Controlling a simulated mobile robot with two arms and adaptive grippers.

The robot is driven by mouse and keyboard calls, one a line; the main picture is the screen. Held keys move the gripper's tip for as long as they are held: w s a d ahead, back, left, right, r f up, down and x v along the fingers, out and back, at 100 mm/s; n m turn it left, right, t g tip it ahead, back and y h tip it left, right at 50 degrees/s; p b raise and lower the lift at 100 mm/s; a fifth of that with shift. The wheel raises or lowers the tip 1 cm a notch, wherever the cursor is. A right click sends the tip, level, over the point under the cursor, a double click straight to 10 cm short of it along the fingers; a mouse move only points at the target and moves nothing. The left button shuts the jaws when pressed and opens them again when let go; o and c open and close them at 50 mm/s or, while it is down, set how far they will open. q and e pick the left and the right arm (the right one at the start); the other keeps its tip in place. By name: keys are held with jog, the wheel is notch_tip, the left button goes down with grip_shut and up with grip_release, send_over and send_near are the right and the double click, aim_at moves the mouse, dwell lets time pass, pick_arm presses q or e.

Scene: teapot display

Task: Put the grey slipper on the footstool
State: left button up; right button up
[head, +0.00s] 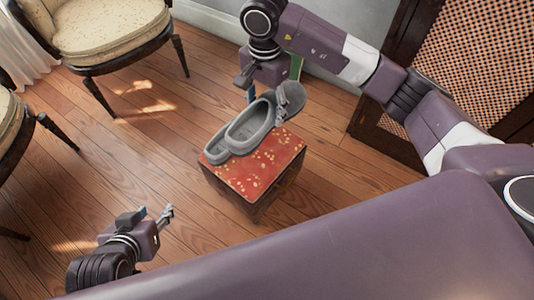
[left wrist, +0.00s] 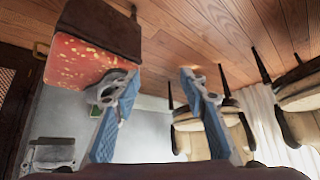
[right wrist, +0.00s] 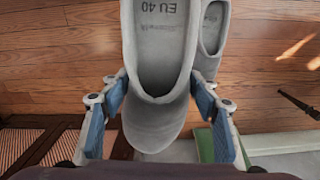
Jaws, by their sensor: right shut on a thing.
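A grey slipper (head: 247,127), marked EU 40 inside in the right wrist view (right wrist: 165,70), is tilted over the red flowered top of the footstool (head: 262,172). My right gripper (head: 270,92) is shut on its toe end, with one finger on each side in the right wrist view. I cannot tell whether the slipper touches the stool. A second grey slipper (head: 216,149) shows beside it at the stool's far left corner, partly hidden; it also shows in the right wrist view (right wrist: 211,28). My left gripper (head: 168,214) is open and empty, low at the left of the stool.
A cream upholstered chair (head: 105,30) stands at the back left, and another (head: 8,120) at the left edge. A dark cabinet with a woven panel (head: 470,70) stands at the right. The wooden floor left of the stool is clear.

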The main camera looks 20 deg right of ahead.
jog(key=shift+f, duration=0.3)
notch_tip(320, 180, down, 15)
jog(key=b, duration=0.3)
jog(key=shift+f+b, duration=0.1)
jog(key=shift+b, duration=0.3)
notch_tip(320, 180, down, 4)
jog(key=shift+f+b, duration=0.1)
jog(key=shift+b, duration=0.45)
pick_arm(q)
jog(key=w+d+r+t+h, duration=0.2)
jog(key=w+r+t, duration=0.3)
jog(key=r, duration=0.6)
jog(key=w+d+r+t+h, duration=0.1)
jog(key=w+d+r+t, duration=0.2)
jog(key=r, duration=0.7)
jog(key=w+t, duration=0.2)
jog(key=t, duration=0.2)
jog(key=shift+d+r+m+h, duration=0.25)
jog(key=shift+r+m+h, duration=0.05)
jog(key=shift+r+h, duration=0.1)
jog(key=shift+w+r+t, duration=0.1)
jog(key=shift+t, duration=0.2)
